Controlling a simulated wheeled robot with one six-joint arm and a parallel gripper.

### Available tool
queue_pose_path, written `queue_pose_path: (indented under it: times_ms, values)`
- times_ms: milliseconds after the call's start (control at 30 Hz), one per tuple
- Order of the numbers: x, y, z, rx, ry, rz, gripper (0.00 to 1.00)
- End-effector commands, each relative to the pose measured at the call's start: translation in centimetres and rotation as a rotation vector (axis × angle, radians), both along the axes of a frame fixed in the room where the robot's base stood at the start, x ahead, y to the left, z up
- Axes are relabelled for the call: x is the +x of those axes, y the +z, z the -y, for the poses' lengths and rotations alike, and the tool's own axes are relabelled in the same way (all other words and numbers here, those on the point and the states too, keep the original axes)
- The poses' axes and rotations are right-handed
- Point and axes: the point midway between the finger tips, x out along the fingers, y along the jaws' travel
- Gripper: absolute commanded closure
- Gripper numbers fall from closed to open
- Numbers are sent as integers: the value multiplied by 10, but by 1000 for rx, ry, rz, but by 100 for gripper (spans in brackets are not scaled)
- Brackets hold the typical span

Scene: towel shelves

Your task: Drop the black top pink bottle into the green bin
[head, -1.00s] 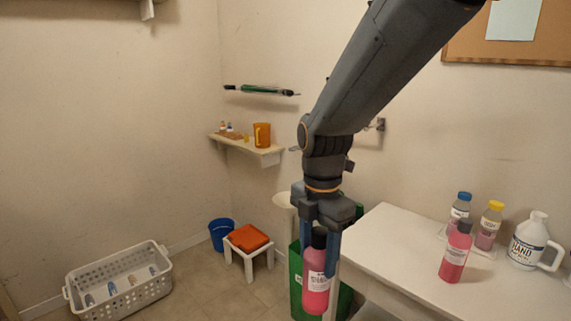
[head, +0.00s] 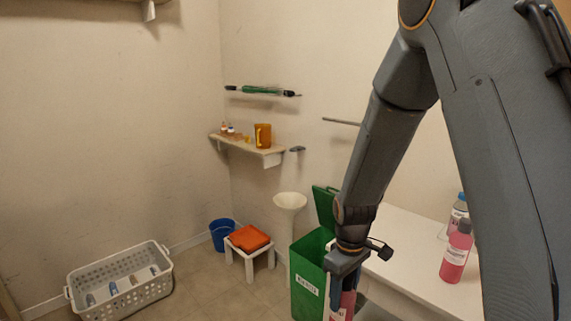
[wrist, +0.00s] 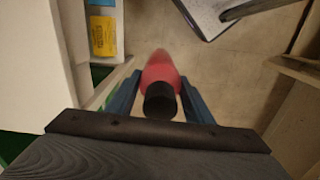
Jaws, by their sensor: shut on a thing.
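My gripper (head: 345,283) points down, its blue fingers shut on a pink bottle with a black top (head: 345,305). The wrist view shows the bottle (wrist: 160,70) between the fingers, black cap towards the camera. The green bin (head: 307,275) stands on the floor beside the white table, its green lid (head: 325,206) raised. In the head view the gripper and bottle overlap the bin's right side. I cannot tell whether the bottle is over the opening or in front of it. The bottle's lower end is cut off by the head view's edge.
The white table (head: 405,245) is close on the right, with another pink bottle with a dark cap (head: 457,252) and a blue-capped bottle (head: 459,208). A small stool with an orange cloth (head: 249,238), a blue bucket (head: 222,235) and a white basket (head: 120,280) stand left.

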Motion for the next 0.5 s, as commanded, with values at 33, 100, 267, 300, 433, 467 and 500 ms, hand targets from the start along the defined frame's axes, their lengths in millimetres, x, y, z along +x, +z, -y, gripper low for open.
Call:
queue_pose_path:
  times_ms: [33, 100, 267, 300, 433, 467, 500]
  values:
    - [0, -14, 8, -1, -95, -6, 88]
    - [0, -32, 16, -1, -232, -6, 88]
    - [-1, -64, 33, -1, -496, -4, 88]
    - [-1, -70, 36, -1, -546, -3, 88]
    - [-2, -83, 42, -1, -662, -1, 88]
    - [-2, -85, 43, -1, -678, -1, 88]
    - [-2, -87, 44, -1, -696, -1, 88]
